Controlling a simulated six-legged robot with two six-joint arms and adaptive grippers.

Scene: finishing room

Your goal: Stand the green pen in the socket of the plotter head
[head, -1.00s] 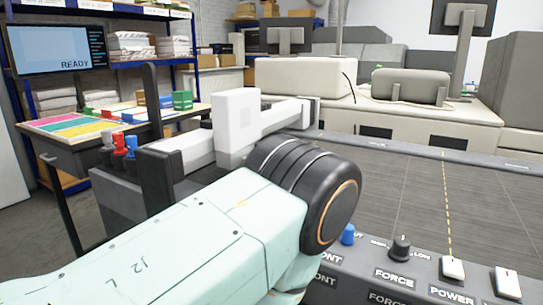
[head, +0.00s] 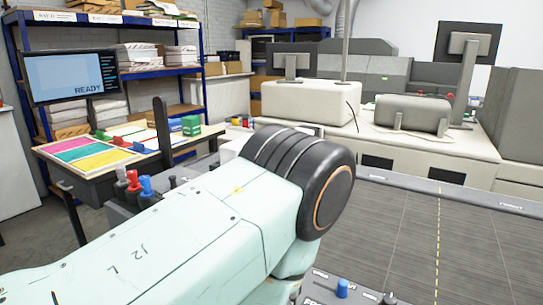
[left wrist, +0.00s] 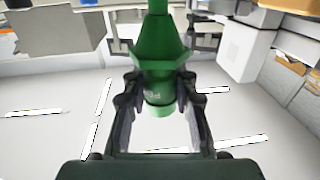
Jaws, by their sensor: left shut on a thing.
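In the head view my left arm hides this gripper and the pen. A white block (head: 233,148), possibly the plotter head, shows only in part behind my arm. A white block also shows at the right of the left wrist view (left wrist: 268,42); I cannot tell if it is the same part. No socket is visible. My right gripper is out of view.
A rack with black, red and blue pens (head: 134,184) stands left of my arm. The dark cutting bed (head: 420,235) lies clear at the right. A control panel with a blue knob (head: 343,288) is at the bottom edge. A table with colour prints (head: 100,158) stands at the left.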

